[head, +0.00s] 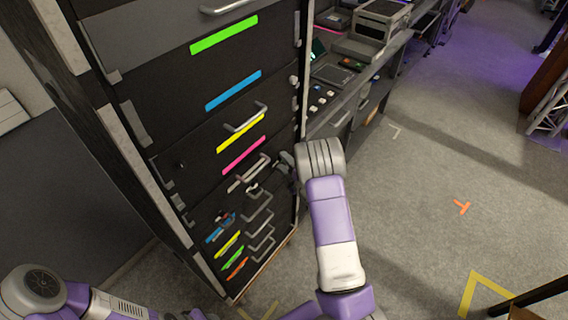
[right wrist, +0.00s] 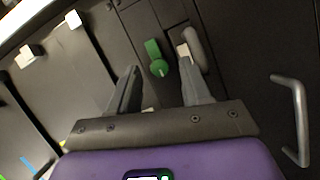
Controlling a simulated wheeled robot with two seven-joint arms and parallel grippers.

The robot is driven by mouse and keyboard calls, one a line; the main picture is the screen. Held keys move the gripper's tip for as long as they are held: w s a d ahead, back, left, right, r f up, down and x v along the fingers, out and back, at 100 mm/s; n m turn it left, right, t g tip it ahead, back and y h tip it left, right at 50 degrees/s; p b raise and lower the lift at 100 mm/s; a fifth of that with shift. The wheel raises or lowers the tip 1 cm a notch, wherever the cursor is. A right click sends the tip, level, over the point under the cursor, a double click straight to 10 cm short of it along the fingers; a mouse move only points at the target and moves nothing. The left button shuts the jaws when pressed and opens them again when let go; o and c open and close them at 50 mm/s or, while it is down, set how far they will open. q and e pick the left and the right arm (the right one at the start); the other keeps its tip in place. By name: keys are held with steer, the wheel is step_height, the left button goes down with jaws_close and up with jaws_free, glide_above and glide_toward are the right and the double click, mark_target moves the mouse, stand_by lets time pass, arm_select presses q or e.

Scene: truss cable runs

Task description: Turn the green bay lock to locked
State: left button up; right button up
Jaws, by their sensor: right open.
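The green bay lock (right wrist: 155,58) shows in the right wrist view as a small green lever with a round hub, on a dark panel. Its wide end points toward the top of that view and the hub is below. My right gripper (right wrist: 158,78) is open, with its two fingers on either side of the lever's line and apart from it as far as I can see. In the head view my right gripper (head: 276,168) is at the cabinet's right side, and I cannot make out the green lock there. My left gripper is not in view.
The dark cabinet (head: 190,75) has drawers with coloured strips and grey handles. In the right wrist view a grey handle (right wrist: 196,46) with a pale block stands close right of the lock, and another handle (right wrist: 298,120) farther right. A cluttered bench (head: 345,85) adjoins; the floor at right is open.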

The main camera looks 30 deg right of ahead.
steer(key=shift+w, duration=0.25)
jaws_close()
